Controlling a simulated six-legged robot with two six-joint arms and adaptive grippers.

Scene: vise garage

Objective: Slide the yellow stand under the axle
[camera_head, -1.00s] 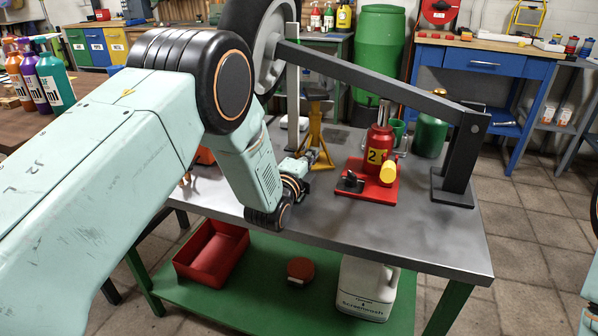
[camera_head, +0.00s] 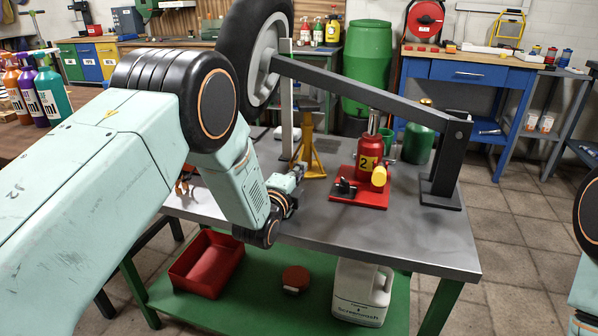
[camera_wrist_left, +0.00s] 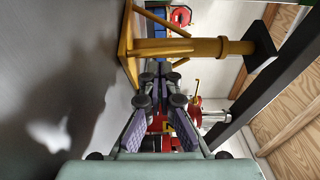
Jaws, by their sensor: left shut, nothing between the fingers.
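The yellow stand (camera_head: 309,150) is upright on the grey table, left of the red jack, beneath the dark beam (camera_head: 370,92) that runs from the wheel hub (camera_head: 266,63). In the left wrist view the stand (camera_wrist_left: 190,47) lies sideways across the picture, with its dark top pad (camera_wrist_left: 259,48) near the beam. A gap between pad and beam is hard to judge. My left gripper (camera_head: 299,171) is low over the table, on the near left side of the stand's base. Its fingers (camera_wrist_left: 154,75) are shut and empty, close to the stand's leg; contact is unclear. My right gripper is out of view.
The red jack (camera_head: 369,150) with a yellow knob stands on a red plate right of the stand. A dark post (camera_head: 446,165) carries the beam's right end. A slim grey post (camera_head: 287,125) stands close left of the stand. The table's front right is clear.

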